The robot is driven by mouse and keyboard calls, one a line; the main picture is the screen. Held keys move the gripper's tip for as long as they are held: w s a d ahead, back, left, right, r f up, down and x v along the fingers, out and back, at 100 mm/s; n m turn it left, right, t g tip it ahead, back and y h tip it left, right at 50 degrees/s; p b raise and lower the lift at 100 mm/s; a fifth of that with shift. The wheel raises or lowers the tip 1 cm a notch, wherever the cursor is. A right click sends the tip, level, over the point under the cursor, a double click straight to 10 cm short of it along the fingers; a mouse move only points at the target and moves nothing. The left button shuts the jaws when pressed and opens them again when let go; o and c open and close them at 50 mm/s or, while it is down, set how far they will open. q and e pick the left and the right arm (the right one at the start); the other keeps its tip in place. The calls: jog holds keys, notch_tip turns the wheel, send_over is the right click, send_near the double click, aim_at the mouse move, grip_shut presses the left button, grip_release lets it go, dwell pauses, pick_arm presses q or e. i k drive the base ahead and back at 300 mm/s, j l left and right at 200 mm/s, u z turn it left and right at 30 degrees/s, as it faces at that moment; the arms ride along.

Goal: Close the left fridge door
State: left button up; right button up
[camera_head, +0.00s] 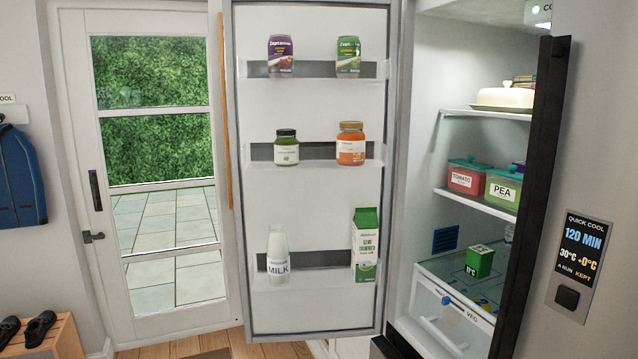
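The left fridge door (314,202) stands wide open, its inner side facing me. The fridge interior (432,150) shows to the right of the door, with shelves of containers. The right fridge door (588,150) fills the right edge, with a dark vertical strip along its side and a display panel. Neither of my grippers is in view.
A white glazed house door (75,150) with a dark handle stands behind on the left. Dark shoes (40,328) rest on a wooden bench at the lower left. Some wooden floor (180,348) shows at the bottom.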

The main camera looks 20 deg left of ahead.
aim_at(316, 199)
jog(key=k, duration=1.25)
jog(key=z, duration=2.45)
jog(key=k+j, duration=0.15)
jog(key=j, duration=0.6)
jog(key=k+j, duration=0.2)
jog(key=j, duration=0.55)
jog(key=k+j, duration=0.15)
jog(key=j, duration=0.65)
jog(key=k+j, duration=0.2)
jog(key=j, duration=0.55)
jog(key=k+j, duration=0.15)
jog(key=j, duration=0.6)
jog(key=k+j, duration=0.2)
jog(key=j, duration=0.55)
jog(key=k+j, duration=0.15)
jog(key=j, duration=0.65)
jog(key=k+j, duration=0.2)
jog(key=j, duration=0.55)
jog(key=i+z, duration=0.05)
